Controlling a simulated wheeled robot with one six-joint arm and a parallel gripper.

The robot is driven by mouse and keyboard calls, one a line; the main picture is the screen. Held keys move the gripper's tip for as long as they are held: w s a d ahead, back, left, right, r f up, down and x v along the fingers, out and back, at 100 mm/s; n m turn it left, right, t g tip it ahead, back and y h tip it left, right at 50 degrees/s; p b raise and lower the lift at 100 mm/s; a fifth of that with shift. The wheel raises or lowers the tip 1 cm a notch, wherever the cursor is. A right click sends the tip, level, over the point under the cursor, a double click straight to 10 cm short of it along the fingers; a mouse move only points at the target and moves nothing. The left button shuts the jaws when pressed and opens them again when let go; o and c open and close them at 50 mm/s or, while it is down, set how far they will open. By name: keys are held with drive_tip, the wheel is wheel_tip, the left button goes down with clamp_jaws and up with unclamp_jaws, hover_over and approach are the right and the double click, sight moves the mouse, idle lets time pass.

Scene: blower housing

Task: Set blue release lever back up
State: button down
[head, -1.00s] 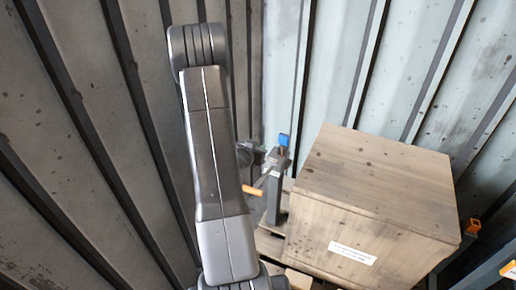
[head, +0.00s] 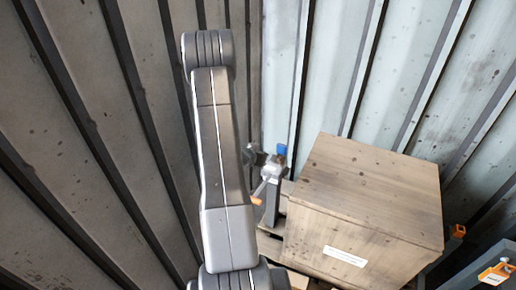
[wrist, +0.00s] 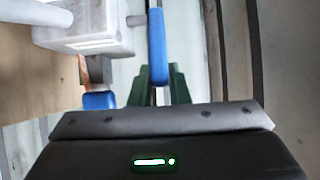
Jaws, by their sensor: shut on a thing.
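The blue release lever (wrist: 157,45) shows in the wrist view as a long blue bar, with its lower end between the green fingers of my gripper (wrist: 157,88). My gripper is shut on it. A pale grey block (wrist: 95,28) with a round bar is at upper left. A second blue piece (wrist: 98,100) is partly hidden behind my gripper's dark body. In the head view, a small blue part (head: 281,150) tops the grey post (head: 272,195); I cannot tell which blue piece it is. My arm hides much of the area to its left.
A large wooden crate (head: 365,185) with a white label stands close to the right of the post. An orange-ended handle (head: 257,201) sticks out at the post's left. Corrugated metal walls (head: 410,60) close in behind and left. Orange-marked items (head: 497,273) are at lower right.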

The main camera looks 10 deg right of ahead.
drive_tip(key=shift+w+d+r+g+y+p, duration=0.25)
drive_tip(key=shift+g+p, duration=0.25)
drive_tip(key=shift+p, duration=2.1)
drive_tip(key=shift+w+d+r+g+y+p, duration=0.15)
drive_tip(key=shift+w+g+y+p, duration=0.25)
drive_tip(key=shift+p, duration=2.15)
drive_tip(key=shift+d+p, duration=0.1)
drive_tip(key=shift+p, duration=0.55)
drive_tip(key=shift+w+f+g+y+p, duration=0.1)
drive_tip(key=shift+f+g+y+p, duration=0.35)
drive_tip(key=shift+p, duration=1.45)
drive_tip(key=c, duration=1.4)
unclamp_jaws()
drive_tip(key=shift+d, duration=0.1)
drive_tip(key=shift+o, duration=0.2)
drive_tip(key=shift+r, duration=0.1)
drive_tip(key=v, duration=1.3)
drive_tip(key=shift+a+r, duration=0.25)
drive_tip(key=shift+a, duration=0.1)
